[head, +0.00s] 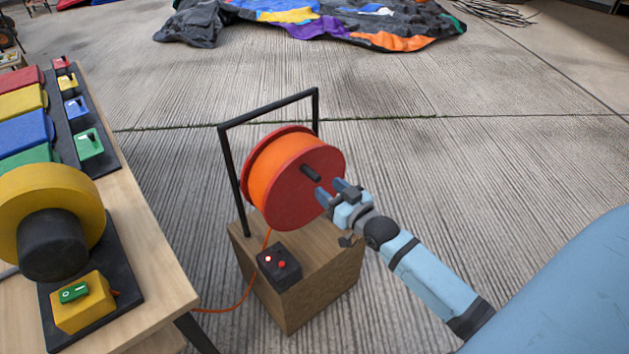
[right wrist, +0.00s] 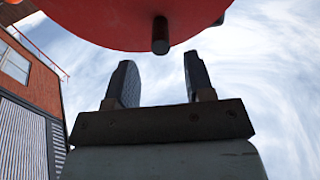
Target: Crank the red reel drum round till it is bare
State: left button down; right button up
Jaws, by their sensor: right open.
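The red reel drum (head: 304,187) hangs in a black frame on a wooden box, wound with orange cable (head: 272,160). A short black crank handle (head: 311,173) sticks out from its near face. My right gripper (head: 333,191) is open and empty, just below and right of the handle in the head view. In the right wrist view the drum (right wrist: 130,22) fills the top, and the handle (right wrist: 160,36) lies beyond and between the two open fingertips (right wrist: 158,75), apart from them. My left gripper is not in view.
The wooden box (head: 325,285) carries a black control box (head: 279,266) with a lit light. An orange cable (head: 240,297) runs to the table (head: 160,265) at left, which holds a yellow blower (head: 80,200) and coloured blocks. Deflated castle fabric (head: 310,22) lies far back. Concrete floor around is clear.

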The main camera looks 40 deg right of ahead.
aim_at(315, 177)
jog(key=w, duration=0.4)
jog(key=w+b, duration=0.1)
jog(key=shift+w+a, duration=0.25)
jog(key=shift+w, duration=0.15)
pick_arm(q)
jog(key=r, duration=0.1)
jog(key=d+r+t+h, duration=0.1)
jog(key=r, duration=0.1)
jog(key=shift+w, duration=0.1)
pick_arm(e)
jog(key=shift+w, duration=0.1)
jog(key=shift+c, duration=0.5)
jog(key=c, duration=0.7)
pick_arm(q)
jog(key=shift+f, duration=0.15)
pick_arm(e)
grip_shut()
